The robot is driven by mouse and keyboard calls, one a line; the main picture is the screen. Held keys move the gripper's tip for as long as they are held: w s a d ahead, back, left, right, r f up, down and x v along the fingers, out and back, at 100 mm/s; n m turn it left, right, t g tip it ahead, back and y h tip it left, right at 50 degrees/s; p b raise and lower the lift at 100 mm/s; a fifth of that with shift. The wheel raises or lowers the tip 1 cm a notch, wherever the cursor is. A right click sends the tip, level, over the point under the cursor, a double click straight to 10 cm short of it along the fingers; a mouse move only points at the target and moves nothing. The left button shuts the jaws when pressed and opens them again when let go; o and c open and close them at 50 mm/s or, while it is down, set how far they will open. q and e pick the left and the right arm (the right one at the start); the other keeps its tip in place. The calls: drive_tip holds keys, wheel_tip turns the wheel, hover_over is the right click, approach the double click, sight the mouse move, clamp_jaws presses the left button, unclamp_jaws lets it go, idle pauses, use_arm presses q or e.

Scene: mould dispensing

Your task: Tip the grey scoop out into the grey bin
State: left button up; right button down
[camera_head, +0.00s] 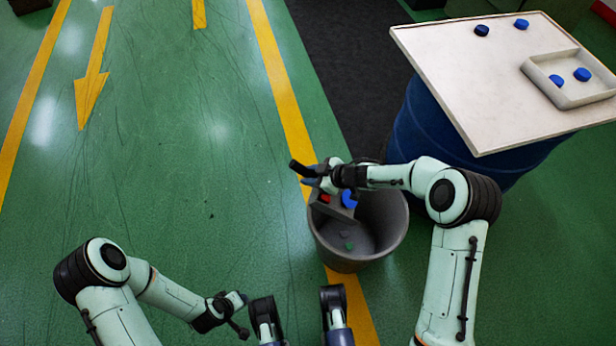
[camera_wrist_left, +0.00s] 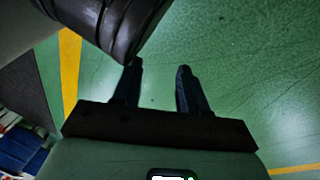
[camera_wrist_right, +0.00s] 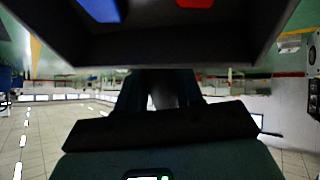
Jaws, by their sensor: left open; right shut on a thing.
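My right gripper (camera_head: 328,178) is shut on the grey scoop (camera_head: 336,210) and holds it over the mouth of the grey bin (camera_head: 392,243). A red piece (camera_head: 325,198) and a blue piece (camera_head: 349,200) show in the scoop. A small green piece (camera_head: 349,246) shows low inside the bin. In the right wrist view the scoop (camera_wrist_right: 180,45) fills the top, with blue (camera_wrist_right: 100,8) and red (camera_wrist_right: 195,3) in it. The scoop's exact tilt is hard to tell. My left gripper (camera_wrist_left: 158,75) is open and empty, well left of the bin.
A pale tabletop (camera_head: 450,70) on a blue drum (camera_head: 420,125) stands at the right behind the bin. It bears a shallow tray (camera_head: 563,100) with two blue pieces, and two more blue pieces (camera_head: 482,30) (camera_head: 521,24). Green floor on the left is clear.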

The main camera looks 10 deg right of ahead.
drive_tip(key=shift+s+d+r+t+y+b, duration=0.2)
drive_tip(key=shift+d+r+t+y+b, duration=0.1)
drive_tip(key=shift+d+r+y+b, duration=0.25)
drive_tip(key=shift+s+d+r+y+b, duration=0.15)
drive_tip(key=shift+d+r+y+b, duration=0.1)
drive_tip(key=shift+d+b, duration=0.15)
drive_tip(key=shift+s+d+r+y+b, duration=0.15)
drive_tip(key=shift+d+r+b, duration=0.1)
drive_tip(key=shift+b, duration=0.25)
use_arm(q)
drive_tip(key=s+a+f+g+p, duration=0.1)
drive_tip(key=s+f+g, duration=0.2)
drive_tip(key=s, duration=0.5)
drive_tip(key=shift+s+f+n, duration=0.3)
drive_tip(key=shift+s+f, duration=0.05)
drive_tip(key=shift+f, duration=0.35)
use_arm(e)
drive_tip(key=s+d+r+m+t+y, duration=0.1)
drive_tip(key=s+d+r+t+y, duration=0.2)
drive_tip(key=d, duration=0.4)
drive_tip(key=shift+s+d+y, duration=0.15)
drive_tip(key=shift+s+y, duration=0.1)
drive_tip(key=shift+y, duration=0.3)
drive_tip(key=shift+r, duration=0.1)
